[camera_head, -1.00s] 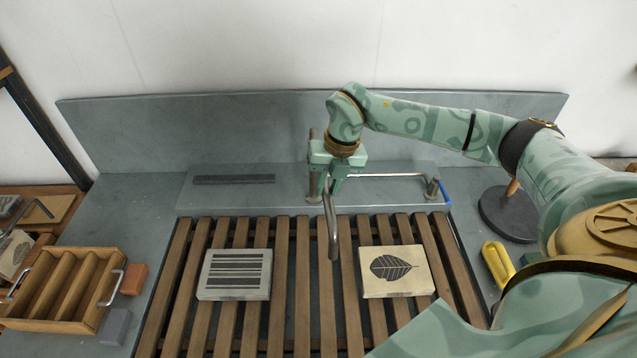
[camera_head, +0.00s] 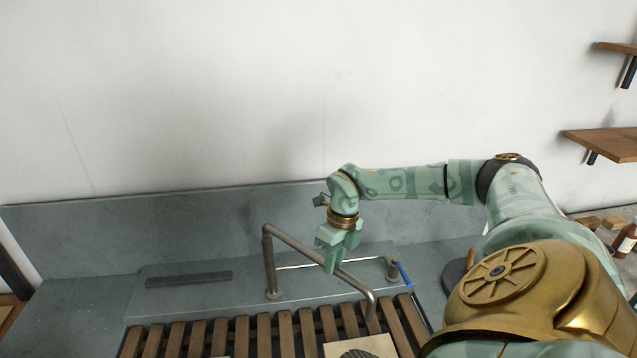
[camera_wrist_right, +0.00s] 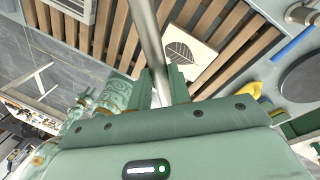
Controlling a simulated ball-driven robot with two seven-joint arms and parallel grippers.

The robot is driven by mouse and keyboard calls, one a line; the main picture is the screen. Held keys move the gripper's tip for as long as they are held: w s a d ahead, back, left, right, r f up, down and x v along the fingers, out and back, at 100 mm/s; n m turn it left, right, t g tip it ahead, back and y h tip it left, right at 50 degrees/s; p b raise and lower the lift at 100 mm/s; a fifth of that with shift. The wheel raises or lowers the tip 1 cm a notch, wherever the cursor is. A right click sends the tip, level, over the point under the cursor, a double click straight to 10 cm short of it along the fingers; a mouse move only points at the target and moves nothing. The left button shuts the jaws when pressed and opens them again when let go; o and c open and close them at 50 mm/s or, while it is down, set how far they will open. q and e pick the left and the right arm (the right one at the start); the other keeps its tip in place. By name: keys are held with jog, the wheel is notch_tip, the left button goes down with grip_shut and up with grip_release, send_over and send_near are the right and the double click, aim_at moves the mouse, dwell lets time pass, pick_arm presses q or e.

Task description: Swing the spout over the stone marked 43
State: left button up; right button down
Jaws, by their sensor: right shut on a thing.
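The metal spout (camera_head: 300,243) rises from its post at the back of the sink and reaches right, its bent end hanging above the slats near the leaf stone's far edge. My right gripper (camera_head: 333,268) is shut on the spout's horizontal pipe; the pipe also shows between the fingers in the right wrist view (camera_wrist_right: 152,45). The pale stone with a dark leaf (camera_head: 362,347) is cut off at the bottom of the head view and shows whole in the wrist view (camera_wrist_right: 190,50). Part of another stone (camera_wrist_right: 72,8) shows at upper left there. No number is readable. My left gripper is out of view.
A thin rail with a blue lever (camera_head: 404,274) stands at the back right of the wooden slats (camera_head: 285,335). A dark strip (camera_head: 188,279) lies on the grey ledge at left. The grey back wall panel (camera_head: 150,230) stands behind. A dark round disc (camera_head: 458,270) is partly hidden by my arm.

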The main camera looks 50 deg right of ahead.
jog(key=shift+d, duration=0.15)
jog(key=c, duration=1.3)
grip_release()
jog(key=shift+w, duration=0.1)
jog(key=d+r, duration=0.3)
jog(key=r, duration=1.3)
